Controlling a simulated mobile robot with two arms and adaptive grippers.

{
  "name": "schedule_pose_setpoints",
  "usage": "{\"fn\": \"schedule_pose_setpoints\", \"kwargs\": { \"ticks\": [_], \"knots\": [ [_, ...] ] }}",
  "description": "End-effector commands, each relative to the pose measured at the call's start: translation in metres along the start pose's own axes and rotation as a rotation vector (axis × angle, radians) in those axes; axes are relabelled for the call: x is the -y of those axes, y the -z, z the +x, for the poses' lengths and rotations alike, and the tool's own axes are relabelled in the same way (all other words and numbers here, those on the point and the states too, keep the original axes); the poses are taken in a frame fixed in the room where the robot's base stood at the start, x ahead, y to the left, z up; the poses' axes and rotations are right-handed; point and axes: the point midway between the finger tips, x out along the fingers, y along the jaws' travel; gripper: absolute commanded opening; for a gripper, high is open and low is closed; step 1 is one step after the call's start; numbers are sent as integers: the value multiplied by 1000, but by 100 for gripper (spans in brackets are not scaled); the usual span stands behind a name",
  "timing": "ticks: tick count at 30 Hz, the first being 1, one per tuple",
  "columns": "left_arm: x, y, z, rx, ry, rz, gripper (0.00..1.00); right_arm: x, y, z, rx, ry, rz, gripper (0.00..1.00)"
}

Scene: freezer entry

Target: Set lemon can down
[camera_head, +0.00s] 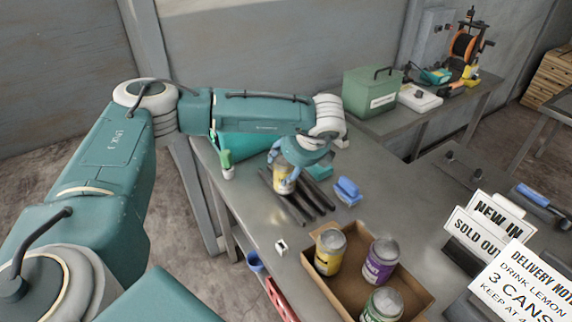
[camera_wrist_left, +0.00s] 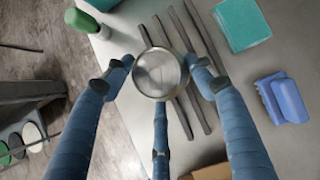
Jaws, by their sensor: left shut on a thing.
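The lemon can (camera_head: 281,183), with a yellow label and a grey metal lid, is held upright in my left gripper (camera_head: 284,172) in the head view. The blue fingers close around its sides, hiding part of the label. In the left wrist view the can's round lid (camera_wrist_left: 158,73) sits between the fingers of my left gripper (camera_wrist_left: 159,84). The can is over a set of dark parallel bars (camera_head: 309,193) on the grey table; I cannot tell whether its base touches them. My right gripper is not in view.
A cardboard box (camera_head: 317,281) holds a yellow can (camera_head: 330,252), a purple can (camera_head: 381,262) and a green-labelled can (camera_head: 382,305). A blue brush (camera_head: 347,191) lies right of the bars. A green-capped bottle (camera_head: 226,164) stands left. Signs (camera_head: 486,230) stand at right.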

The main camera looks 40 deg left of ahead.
Motion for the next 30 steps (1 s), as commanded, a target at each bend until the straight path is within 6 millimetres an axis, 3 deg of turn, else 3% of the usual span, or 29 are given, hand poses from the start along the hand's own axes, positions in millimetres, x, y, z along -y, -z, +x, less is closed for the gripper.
{"fn": "schedule_pose_setpoints", "kwargs": {
  "ticks": [1, 3, 16, 30],
  "knots": [
    [-1, 2, 1, -3, -4, 3, 61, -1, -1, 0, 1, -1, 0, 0],
    [-1, 2, 1, -3, -4, 3, 75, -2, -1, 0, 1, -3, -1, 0],
    [1, 2, -9, -2, 2, 1, 75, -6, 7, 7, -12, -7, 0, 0],
    [1, 3, -99, -2, 2, 4, 75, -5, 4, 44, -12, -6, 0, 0]
  ]
}}
